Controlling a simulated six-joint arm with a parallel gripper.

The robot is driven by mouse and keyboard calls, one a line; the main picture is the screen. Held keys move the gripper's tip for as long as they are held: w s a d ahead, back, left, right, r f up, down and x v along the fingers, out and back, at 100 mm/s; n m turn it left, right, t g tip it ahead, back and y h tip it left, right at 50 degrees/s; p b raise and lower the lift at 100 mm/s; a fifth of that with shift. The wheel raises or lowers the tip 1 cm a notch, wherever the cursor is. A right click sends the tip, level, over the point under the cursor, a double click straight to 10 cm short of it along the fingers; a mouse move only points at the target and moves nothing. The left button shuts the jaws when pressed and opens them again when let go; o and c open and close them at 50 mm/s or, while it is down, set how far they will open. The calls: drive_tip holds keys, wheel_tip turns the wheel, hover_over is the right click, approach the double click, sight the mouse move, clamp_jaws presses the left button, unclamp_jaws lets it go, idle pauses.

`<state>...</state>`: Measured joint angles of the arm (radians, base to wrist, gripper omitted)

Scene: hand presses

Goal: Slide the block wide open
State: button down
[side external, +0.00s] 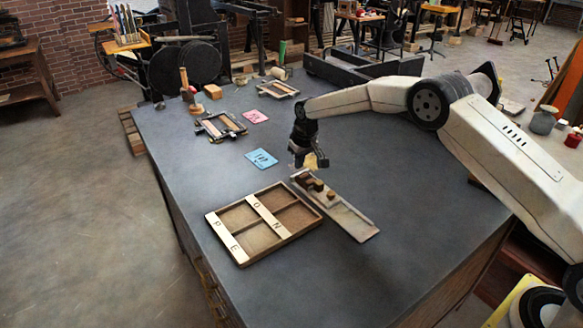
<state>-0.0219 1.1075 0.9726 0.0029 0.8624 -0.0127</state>
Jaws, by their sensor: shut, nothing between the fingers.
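A long, pale, narrow board (352,219) lies slantwise on the dark table, right of the middle. Small brown wooden blocks (317,186) sit on its far-left end; I cannot tell which part slides. My gripper (309,164) points down just above that far end, its fingers shut and empty. A yellowish patch shows beside the fingers; I cannot tell if it belongs to the gripper. Whether the fingers touch a block is too small to tell.
A wooden tray (316,221) with compartments and lettered strips lies left of the board. A blue card (262,159), a pink card (255,116) and small frames (221,126) lie farther back. The table right of the board is clear.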

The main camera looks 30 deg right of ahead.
drive_tip(key=shift+w, duration=2.15)
drive_tip(key=shift+c, duration=2)
unclamp_jaws()
drive_tip(key=shift+r, duration=0.2)
wheel_tip(320, 180, up, 7)
drive_tip(key=shift+f, duration=0.15)
drive_tip(key=shift+s, duration=0.1)
